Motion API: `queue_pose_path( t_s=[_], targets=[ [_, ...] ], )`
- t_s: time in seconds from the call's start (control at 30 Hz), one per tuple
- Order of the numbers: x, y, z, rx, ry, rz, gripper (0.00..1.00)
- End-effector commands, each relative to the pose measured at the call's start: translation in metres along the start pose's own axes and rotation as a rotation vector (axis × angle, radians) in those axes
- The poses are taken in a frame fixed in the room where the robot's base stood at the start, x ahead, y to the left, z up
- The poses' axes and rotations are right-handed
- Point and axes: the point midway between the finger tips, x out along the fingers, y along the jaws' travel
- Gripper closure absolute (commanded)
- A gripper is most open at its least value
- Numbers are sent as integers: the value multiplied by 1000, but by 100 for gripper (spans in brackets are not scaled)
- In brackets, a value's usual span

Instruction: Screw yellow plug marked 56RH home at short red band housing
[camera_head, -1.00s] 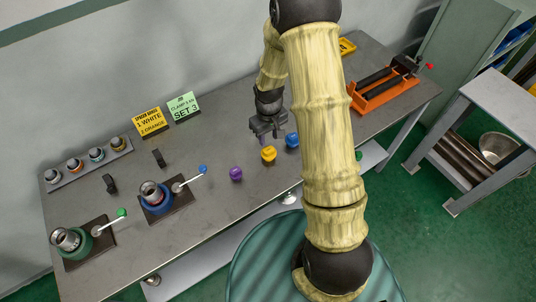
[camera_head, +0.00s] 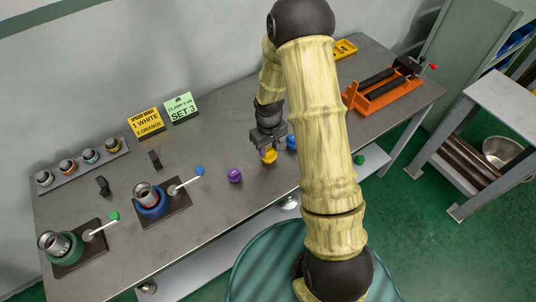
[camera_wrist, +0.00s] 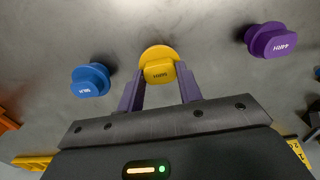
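The yellow plug (camera_head: 269,157) stands on the bench, and my gripper (camera_head: 268,147) is low over it. In the wrist view the yellow plug (camera_wrist: 158,69) shows small lettering that I cannot read surely. The two purple fingers of my gripper (camera_wrist: 160,82) are apart, one on each side of the plug; contact is unclear. A housing (camera_head: 145,192) with a reddish band at its base stands upright in the blue vise (camera_head: 152,207). Another housing (camera_head: 52,242) stands in the green vise (camera_head: 68,249); its band is not clear.
A blue plug (camera_wrist: 90,80) and a purple plug (camera_wrist: 271,40) flank the yellow one. A rack (camera_head: 84,162) of several small parts, signs (camera_head: 146,122), and an orange pipe vise (camera_head: 382,93) are also on the bench. Vise levers (camera_head: 187,182) stick up.

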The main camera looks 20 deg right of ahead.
Motion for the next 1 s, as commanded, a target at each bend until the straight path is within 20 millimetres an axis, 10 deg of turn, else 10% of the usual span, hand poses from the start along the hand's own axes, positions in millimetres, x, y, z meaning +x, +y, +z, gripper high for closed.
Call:
queue_pose_path(
  t_s=[1.0],
  targets=[
    [-39,0,0,0,0,0,87]
  ],
)
